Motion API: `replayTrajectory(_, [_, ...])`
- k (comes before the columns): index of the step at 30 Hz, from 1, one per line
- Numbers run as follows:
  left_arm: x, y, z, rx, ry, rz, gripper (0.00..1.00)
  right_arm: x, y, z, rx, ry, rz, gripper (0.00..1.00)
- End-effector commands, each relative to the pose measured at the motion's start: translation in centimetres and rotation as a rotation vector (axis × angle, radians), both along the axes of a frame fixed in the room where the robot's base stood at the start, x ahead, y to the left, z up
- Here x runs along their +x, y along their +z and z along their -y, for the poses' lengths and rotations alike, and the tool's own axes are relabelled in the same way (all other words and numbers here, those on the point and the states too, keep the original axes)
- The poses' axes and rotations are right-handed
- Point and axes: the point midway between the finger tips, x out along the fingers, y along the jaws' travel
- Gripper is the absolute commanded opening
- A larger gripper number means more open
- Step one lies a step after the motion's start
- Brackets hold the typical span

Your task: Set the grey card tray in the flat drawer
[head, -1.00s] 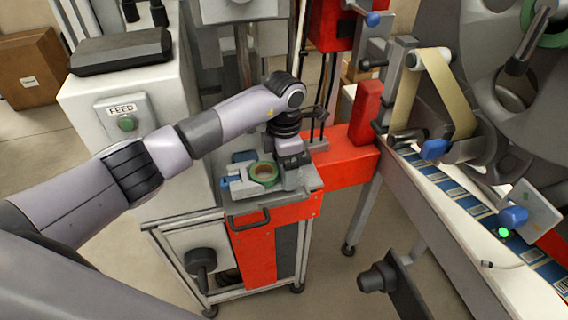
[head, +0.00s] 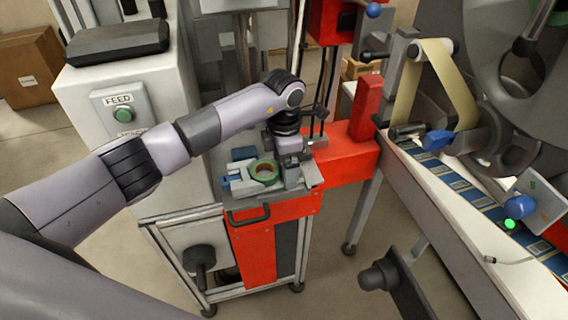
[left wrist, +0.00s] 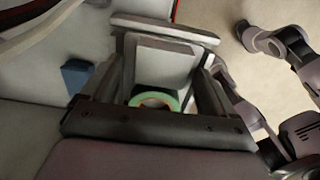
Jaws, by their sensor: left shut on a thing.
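My left gripper (head: 291,174) reaches down over the small grey-topped stand with the red front. In the left wrist view its two fingers (left wrist: 155,85) are shut on a flat light grey piece (left wrist: 160,62), which looks like the grey card tray. In the head view the gripper and wrist largely hide it. A green tape roll (head: 264,171) lies close to the left of the gripper and also shows between the fingers in the wrist view (left wrist: 154,101). A black handle (head: 249,215) is on the red front (head: 291,211); I cannot tell how far any drawer is open. My right gripper is not in view.
A light blue-grey tool (head: 238,184) and a dark blue block (head: 244,154) lie beside the roll. The white FEED cabinet (head: 85,95) stands at left. A red beam (head: 345,158) and the label conveyor (head: 455,215) are at right.

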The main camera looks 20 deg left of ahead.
Motion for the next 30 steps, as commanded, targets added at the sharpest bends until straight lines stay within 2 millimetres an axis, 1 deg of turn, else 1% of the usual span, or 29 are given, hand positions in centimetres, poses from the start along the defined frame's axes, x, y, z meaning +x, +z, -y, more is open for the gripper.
replayTrajectory(1, [-0.3,-1.0,-0.2,0.01,0.002,-0.01,0.52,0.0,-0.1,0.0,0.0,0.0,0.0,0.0])
replayTrajectory(5, [-0.4,-1.2,-0.2,0.012,0.002,-0.013,0.52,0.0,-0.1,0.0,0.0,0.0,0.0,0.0])
replayTrajectory(6, [-0.4,-1.2,-0.2,0.012,0.003,-0.013,0.95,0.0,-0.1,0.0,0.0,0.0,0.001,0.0])
replayTrajectory(7, [-0.4,-1.2,-0.2,0.012,0.003,-0.013,1.0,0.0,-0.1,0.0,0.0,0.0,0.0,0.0])
replayTrajectory(14, [-0.4,-1.3,-0.2,0.011,0.003,-0.014,1.0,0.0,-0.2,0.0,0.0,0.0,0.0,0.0])
replayTrajectory(17, [-0.4,-0.7,-0.2,0.01,0.003,-0.012,1.0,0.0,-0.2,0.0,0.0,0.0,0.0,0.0])
replayTrajectory(20, [-0.3,0.7,-0.2,0.01,0.002,-0.009,1.0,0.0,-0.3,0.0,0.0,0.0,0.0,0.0])
replayTrajectory(24, [-0.2,3.5,-0.2,0.006,0.002,0.002,1.0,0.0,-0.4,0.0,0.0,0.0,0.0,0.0])
replayTrajectory(27, [-0.1,5.2,-0.2,0.006,0.004,0.006,1.0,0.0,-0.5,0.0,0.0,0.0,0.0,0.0])
replayTrajectory(30, [-0.1,6.4,-0.2,0.005,0.005,0.007,1.0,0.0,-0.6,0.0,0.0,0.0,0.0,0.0])
